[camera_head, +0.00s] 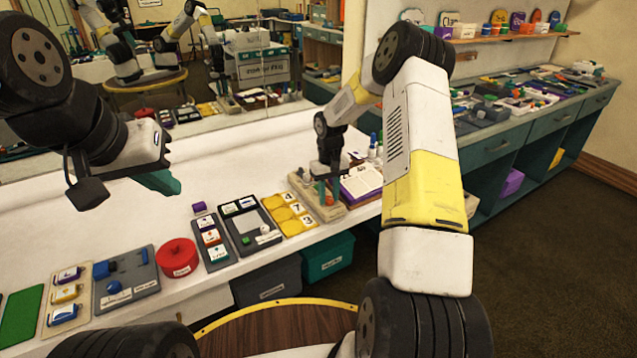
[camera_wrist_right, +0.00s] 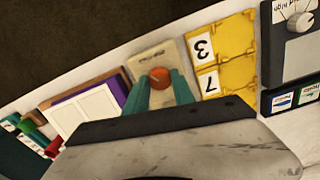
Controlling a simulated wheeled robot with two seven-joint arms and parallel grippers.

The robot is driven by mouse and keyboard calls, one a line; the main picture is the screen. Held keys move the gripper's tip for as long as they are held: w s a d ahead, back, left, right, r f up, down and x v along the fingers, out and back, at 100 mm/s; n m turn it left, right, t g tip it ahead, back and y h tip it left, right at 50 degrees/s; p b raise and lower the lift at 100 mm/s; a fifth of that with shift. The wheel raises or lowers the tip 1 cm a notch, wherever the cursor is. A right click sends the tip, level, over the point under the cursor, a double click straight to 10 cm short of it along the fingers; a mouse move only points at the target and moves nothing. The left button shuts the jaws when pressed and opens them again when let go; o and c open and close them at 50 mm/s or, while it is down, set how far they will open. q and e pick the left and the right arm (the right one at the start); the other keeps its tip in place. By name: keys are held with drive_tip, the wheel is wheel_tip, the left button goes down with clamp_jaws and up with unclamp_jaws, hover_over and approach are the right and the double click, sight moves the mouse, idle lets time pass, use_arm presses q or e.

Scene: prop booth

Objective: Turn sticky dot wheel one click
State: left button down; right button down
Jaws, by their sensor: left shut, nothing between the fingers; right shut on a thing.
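The sticky dot wheel shows as an orange round knob (camera_wrist_right: 159,77) on a beige board (camera_wrist_right: 147,57) in the right wrist view. My right gripper (camera_wrist_right: 160,92) has its teal fingers on either side of the knob and is shut on it. In the head view the right gripper (camera_head: 328,184) points down at the beige board (camera_head: 299,183) on the white table, and a bit of the orange knob (camera_head: 329,200) shows by the fingers. Any dots or markings on the wheel cannot be made out. My left gripper (camera_head: 161,181) is shut and empty above the table at the left.
A yellow number board (camera_head: 291,214) lies left of the beige board, and an open book (camera_head: 362,181) lies to its right. A grey dial panel (camera_head: 250,226), a red round tin (camera_head: 178,257) and more boards line the front edge. A mirror stands behind the table.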

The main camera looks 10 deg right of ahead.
sight(329, 198)
drive_tip(key=n, duration=0.5)
drive_tip(key=shift+n, duration=0.3)
drive_tip(key=n, duration=0.4)
drive_tip(key=shift+n, duration=0.4)
drive_tip(key=c, duration=1.1)
unclamp_jaws()
drive_tip(key=shift+o, duration=0.2)
drive_tip(key=shift+r, duration=3.9)
